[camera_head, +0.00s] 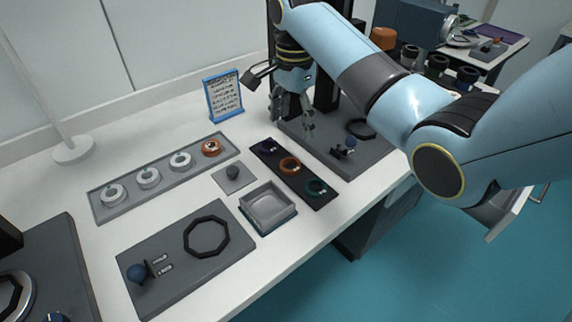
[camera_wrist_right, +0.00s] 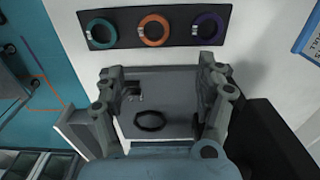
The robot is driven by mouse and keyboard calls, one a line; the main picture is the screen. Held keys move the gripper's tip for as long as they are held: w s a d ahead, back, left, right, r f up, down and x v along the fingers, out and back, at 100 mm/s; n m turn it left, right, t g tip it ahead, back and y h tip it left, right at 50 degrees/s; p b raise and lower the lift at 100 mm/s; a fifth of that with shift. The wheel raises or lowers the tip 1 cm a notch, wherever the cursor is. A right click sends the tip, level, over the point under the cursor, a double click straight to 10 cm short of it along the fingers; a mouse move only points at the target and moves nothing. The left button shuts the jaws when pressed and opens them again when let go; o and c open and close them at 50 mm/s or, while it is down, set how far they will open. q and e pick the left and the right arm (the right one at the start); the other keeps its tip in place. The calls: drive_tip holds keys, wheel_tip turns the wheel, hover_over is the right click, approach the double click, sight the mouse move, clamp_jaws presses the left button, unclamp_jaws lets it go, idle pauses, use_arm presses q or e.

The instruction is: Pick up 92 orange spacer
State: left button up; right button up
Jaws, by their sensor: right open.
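An orange ring-shaped spacer (camera_head: 290,165) with a small white tag lies flat in the middle of a black strip (camera_head: 319,197), between a purple ring (camera_head: 268,146) and a teal ring (camera_head: 315,187). In the right wrist view the orange ring (camera_wrist_right: 154,30) is near the top, ahead of the fingers. Its tag is too small to read. My right gripper (camera_head: 293,120) is open and empty, above the table beyond the strip; its two spread fingers also show in the wrist view (camera_wrist_right: 158,68). My left gripper is not in view.
A grey tray (camera_head: 106,219) holds white rings and an orange-topped one. A grey square dish (camera_head: 268,207) stands in front of the strip. A dark plate (camera_head: 345,166) with a black ring lies right of it. A framed sign (camera_head: 223,95) stands behind.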

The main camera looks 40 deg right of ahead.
hover_over(293, 162)
drive_tip(key=f, duration=0.5)
drive_tip(key=shift+w+d, duration=0.15)
drive_tip(key=shift+w, duration=0.25)
drive_tip(key=shift+s+a+f, duration=0.1)
drive_tip(key=shift+s+f, duration=0.1)
drive_tip(key=shift+f, duration=1.15)
drive_tip(key=shift+s+a+f, duration=0.1)
drive_tip(key=shift+s+f, duration=0.1)
drive_tip(key=shift+f, duration=1.15)
drive_tip(key=c, duration=1.1)
